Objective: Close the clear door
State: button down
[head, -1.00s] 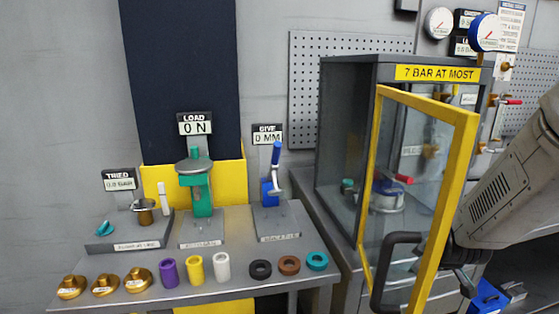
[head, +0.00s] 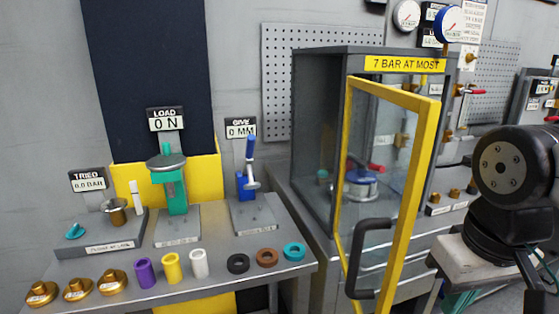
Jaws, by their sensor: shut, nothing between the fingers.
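The clear door (head: 385,165) has a yellow frame and stands open, swung out from the front of the grey cabinet (head: 320,125). Its hinge side appears to be at the left. A black handle (head: 360,255) sits low on the door's face. Inside the cabinet, a blue and metal pot (head: 361,184) with a red part shows through the pane. My arm is at the right, to the right of the door and apart from it. My gripper (head: 530,280) is only partly visible at the lower right edge, shut and empty, pointing down.
A bench (head: 215,258) at the left holds brass weights (head: 110,282), coloured sleeves (head: 171,267), rings (head: 267,257) and small test stands. Gauges (head: 449,24) hang above the cabinet. A shelf with brass fittings (head: 454,193) lies behind the door's right side.

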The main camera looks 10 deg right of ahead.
aim_at(428, 110)
jog(key=z, duration=1.3)
jog(key=k, duration=0.8)
jog(key=u, duration=1.6)
